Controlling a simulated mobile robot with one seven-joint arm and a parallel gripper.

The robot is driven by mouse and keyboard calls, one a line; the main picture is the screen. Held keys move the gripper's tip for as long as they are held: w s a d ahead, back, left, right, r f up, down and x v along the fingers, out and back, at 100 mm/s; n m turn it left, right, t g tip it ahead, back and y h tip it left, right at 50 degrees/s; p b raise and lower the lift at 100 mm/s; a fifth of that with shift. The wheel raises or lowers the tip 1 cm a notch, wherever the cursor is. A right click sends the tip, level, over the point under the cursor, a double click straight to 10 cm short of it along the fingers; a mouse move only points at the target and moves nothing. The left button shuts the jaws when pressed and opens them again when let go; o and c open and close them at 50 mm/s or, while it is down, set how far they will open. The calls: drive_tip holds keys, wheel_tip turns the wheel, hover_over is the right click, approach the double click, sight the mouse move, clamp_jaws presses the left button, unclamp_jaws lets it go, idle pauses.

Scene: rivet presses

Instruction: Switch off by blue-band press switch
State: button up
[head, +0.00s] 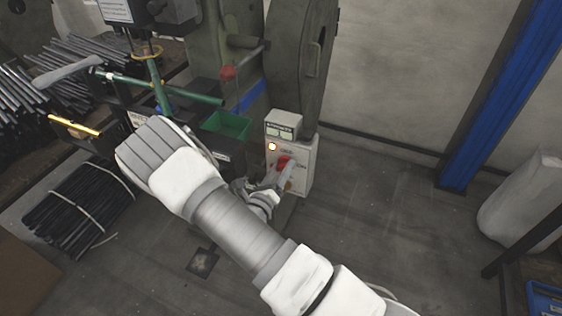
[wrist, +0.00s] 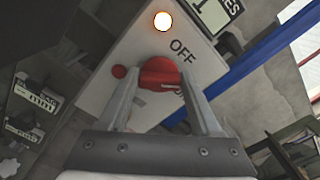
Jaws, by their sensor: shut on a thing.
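A pale switch box (head: 304,166) stands at the foot of the dark green press (head: 301,55). Its red rotary knob (wrist: 158,72) shows in the wrist view, with an "OFF" label just up and right of it. The knob's pointer direction is hard to read. A lamp (wrist: 162,21) above the knob is lit, and the lamp also shows lit in the head view (head: 272,146). My gripper (wrist: 158,82) is shut on the red knob, one finger on each side. In the head view my gripper (head: 285,174) partly covers the knob.
A blue strip (head: 248,98) shows beside the press. A green bin (head: 227,126) stands left of the box. Bundled dark rods (head: 79,207) lie on the floor at left. A blue post (head: 503,95) stands at right.

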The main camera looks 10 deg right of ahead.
drive_tip(key=n+p, duration=0.4)
drive_tip(key=n, duration=0.1)
drive_tip(key=shift+n, duration=0.3)
drive_tip(key=shift+f+n+p, duration=0.2)
drive_tip(key=shift+n+p, duration=0.85)
drive_tip(key=shift+n, duration=1.15)
drive_tip(key=shift+s, duration=0.1)
drive_tip(key=o, duration=1.4)
drive_tip(key=p+v, duration=0.1)
drive_tip(key=v, duration=1.6)
drive_tip(key=shift+s+a+r, duration=0.1)
drive_tip(key=shift+a, duration=0.05)
